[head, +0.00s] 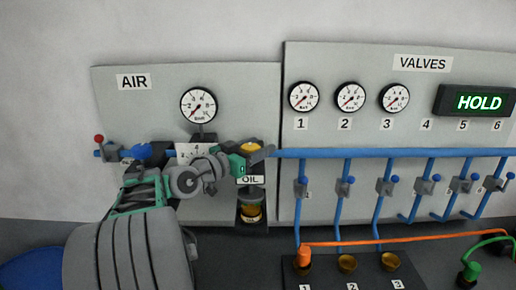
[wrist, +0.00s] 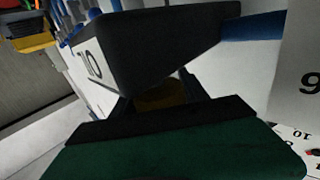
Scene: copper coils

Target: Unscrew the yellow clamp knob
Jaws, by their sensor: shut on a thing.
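The yellow clamp knob (head: 250,146) shows in the head view at the right end of the air unit, just above the OIL label. My gripper (head: 257,154) reaches it from the left and is shut on it, hiding most of it. In the wrist view a dim amber part of the knob (wrist: 160,97) shows between the dark fingers of my gripper (wrist: 165,85). The knob's shape and its thread are hidden.
A blue pipe (head: 390,153) runs right from the air unit along the valve panel. An amber oil bowl (head: 251,211) hangs below the OIL label (head: 250,180). A pressure gauge (head: 199,105) sits above. An orange hose (head: 400,238) crosses lower right.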

